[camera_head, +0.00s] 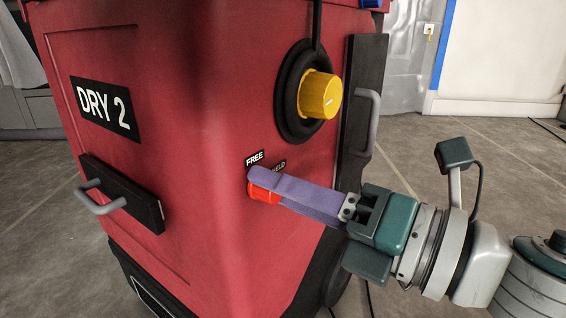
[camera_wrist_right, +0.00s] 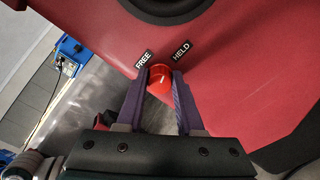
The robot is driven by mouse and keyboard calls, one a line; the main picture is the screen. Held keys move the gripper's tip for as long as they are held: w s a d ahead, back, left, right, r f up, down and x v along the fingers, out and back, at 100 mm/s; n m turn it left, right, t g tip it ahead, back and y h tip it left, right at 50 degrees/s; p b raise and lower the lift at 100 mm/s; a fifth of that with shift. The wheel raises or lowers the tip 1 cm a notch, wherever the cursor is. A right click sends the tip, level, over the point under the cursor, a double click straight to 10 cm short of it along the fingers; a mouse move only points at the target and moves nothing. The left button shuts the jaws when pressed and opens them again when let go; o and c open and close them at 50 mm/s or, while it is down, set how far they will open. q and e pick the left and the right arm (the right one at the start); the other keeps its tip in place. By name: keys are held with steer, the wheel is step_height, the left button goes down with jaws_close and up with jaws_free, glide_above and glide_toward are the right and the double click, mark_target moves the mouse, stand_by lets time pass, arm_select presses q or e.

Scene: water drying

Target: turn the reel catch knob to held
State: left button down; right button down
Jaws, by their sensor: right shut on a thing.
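The red reel catch knob (camera_head: 263,190) sits low on the side of the red DRY 2 machine (camera_head: 200,140). My right gripper (camera_head: 268,188) reaches in from the right, and its purple fingers are shut on the knob. In the right wrist view the knob (camera_wrist_right: 160,79) sits between the two fingertips (camera_wrist_right: 161,85). The FREE label (camera_wrist_right: 144,60) is above it to the left and the HELD label (camera_wrist_right: 181,50) above it to the right. A pale mark shows on the knob, but it is too small to tell which label it points at. My left gripper is out of view.
A yellow dial (camera_head: 320,95) on a black round mount stands out above the knob. Grey handles (camera_head: 368,120) and (camera_head: 103,200) project from the machine's sides. In the right wrist view a blue box (camera_wrist_right: 70,47) stands at the left.

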steer(key=m+p, duration=0.2)
steer(key=m, duration=0.2)
stand_by(0.3)
stand_by(0.4)
steer(key=c, duration=0.5)
jaws_free()
steer(key=shift+c, duration=0.2)
steer(key=p+v, duration=0.2)
steer(key=v, duration=0.8)
steer(key=shift+p, duration=0.35)
